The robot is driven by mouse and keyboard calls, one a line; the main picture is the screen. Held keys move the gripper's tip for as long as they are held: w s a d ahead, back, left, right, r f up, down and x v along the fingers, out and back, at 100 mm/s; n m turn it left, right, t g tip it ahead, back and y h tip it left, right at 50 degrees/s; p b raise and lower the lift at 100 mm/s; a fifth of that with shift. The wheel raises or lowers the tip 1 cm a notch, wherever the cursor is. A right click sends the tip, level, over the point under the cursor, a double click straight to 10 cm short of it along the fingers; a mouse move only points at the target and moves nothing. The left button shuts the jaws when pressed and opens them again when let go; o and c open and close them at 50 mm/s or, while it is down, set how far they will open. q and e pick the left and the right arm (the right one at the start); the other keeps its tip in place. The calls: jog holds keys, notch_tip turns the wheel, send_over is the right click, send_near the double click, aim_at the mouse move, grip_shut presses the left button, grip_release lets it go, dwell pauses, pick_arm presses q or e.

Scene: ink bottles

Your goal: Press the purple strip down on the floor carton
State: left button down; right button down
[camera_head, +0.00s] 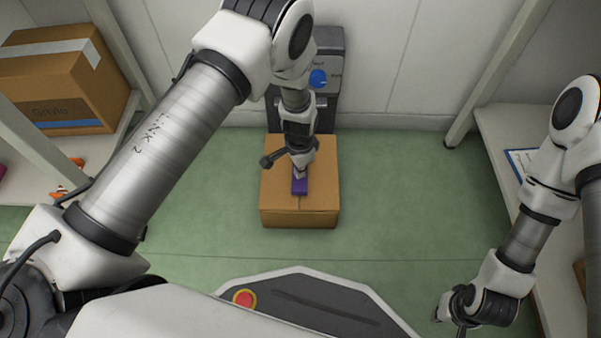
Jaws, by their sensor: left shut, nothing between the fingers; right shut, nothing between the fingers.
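The floor carton (319,207) is a closed brown box on the green floor, in the middle of the head view. The purple strip (300,187) lies over the seam on its top. My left gripper (300,174) is shut and points down at the far part of the strip. It hides that part, and I cannot tell whether it touches the strip. My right gripper (448,310) is at the lower right, low over the floor and away from the carton. It is shut and empty.
A dark grey device with a blue knob (318,78) stands behind the carton by the wall. A shelf with a large brown box (62,85) is at the left. A white shelf (505,125) is at the right. The floor around the carton is clear.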

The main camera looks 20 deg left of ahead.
pick_arm(q)
jog(key=shift+r+p, duration=2.8)
jog(key=shift+r, duration=0.05)
jog(key=shift+f, duration=0.1)
jog(key=s+a+r+n+p, duration=0.1)
jog(key=s+a+n, duration=0.15)
jog(key=s, duration=0.75)
jog(key=s+a+r+n+g+p, duration=0.15)
jog(key=s+a, duration=0.25)
jog(key=s, duration=0.5)
jog(key=s+a+r+n+p, duration=0.1)
jog(key=s+a+n, duration=0.2)
jog(key=s, duration=0.7)
notch_tip(320, 180, up, 38)
jog(key=w+n+t+p, duration=0.1)
jog(key=w+n+p, duration=0.1)
jog(key=p, duration=3.6)
jog(key=shift+a+r, duration=0.15)
jog(key=shift+r, duration=0.05)
